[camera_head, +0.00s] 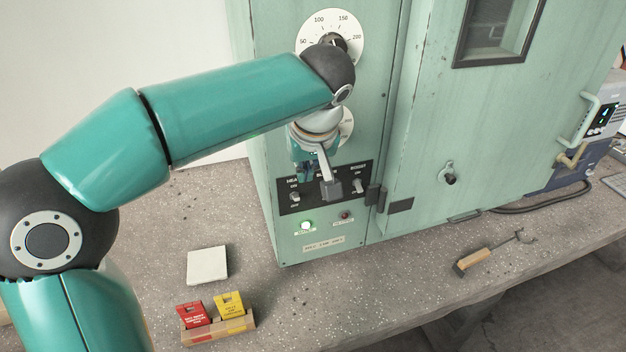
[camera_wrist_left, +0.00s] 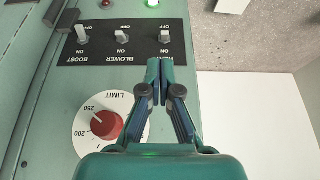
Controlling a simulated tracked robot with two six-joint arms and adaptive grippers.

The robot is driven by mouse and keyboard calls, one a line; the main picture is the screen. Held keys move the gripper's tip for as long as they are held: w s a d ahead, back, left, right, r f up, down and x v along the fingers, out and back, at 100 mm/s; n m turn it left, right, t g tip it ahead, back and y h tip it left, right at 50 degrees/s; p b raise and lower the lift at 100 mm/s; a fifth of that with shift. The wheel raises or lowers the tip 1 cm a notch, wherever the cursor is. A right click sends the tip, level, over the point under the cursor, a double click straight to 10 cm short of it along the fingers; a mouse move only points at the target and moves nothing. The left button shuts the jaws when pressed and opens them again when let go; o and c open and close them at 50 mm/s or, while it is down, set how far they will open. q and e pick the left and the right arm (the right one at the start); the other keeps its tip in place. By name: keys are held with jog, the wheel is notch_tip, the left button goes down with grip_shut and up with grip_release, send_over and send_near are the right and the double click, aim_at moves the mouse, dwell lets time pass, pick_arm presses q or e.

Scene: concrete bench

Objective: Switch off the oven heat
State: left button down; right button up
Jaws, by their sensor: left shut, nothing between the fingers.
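The oven is a pale green cabinet (camera_head: 270,150) with a black switch panel (camera_head: 283,206) low on its front. The heat switch (camera_head: 295,197) is at the panel's left, with an ON mark above it. In the left wrist view, upside down, the heat switch (camera_wrist_left: 163,42) is just beyond my fingertips. I cannot tell its lever position surely. A green lamp (camera_head: 306,225) below it is lit. My right gripper is not in view.
The boost switch (camera_head: 358,186) is at the panel's right, above an unlit red lamp (camera_head: 345,215). A red limit knob (camera_wrist_left: 106,125) is near my left gripper. On the bench are a white block (camera_head: 207,265), a wooden holder with tags (camera_head: 235,327) and a wooden-handled tool (camera_head: 472,261).

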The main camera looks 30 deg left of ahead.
aim_at(296, 195)
pick_arm(q)
jog(key=shift+s+a+r+n, duration=0.1)
jog(key=shift+a+r+n, duration=0.05)
jog(key=shift+r, duration=0.25)
jog(key=shift+s+a+r+n, duration=0.1)
jog(key=shift+r+n, duration=0.05)
jog(key=shift+r, duration=0.2)
jog(key=shift+w, duration=0.1)
jog(key=x, duration=1)
jog(key=shift+a, duration=0.1)
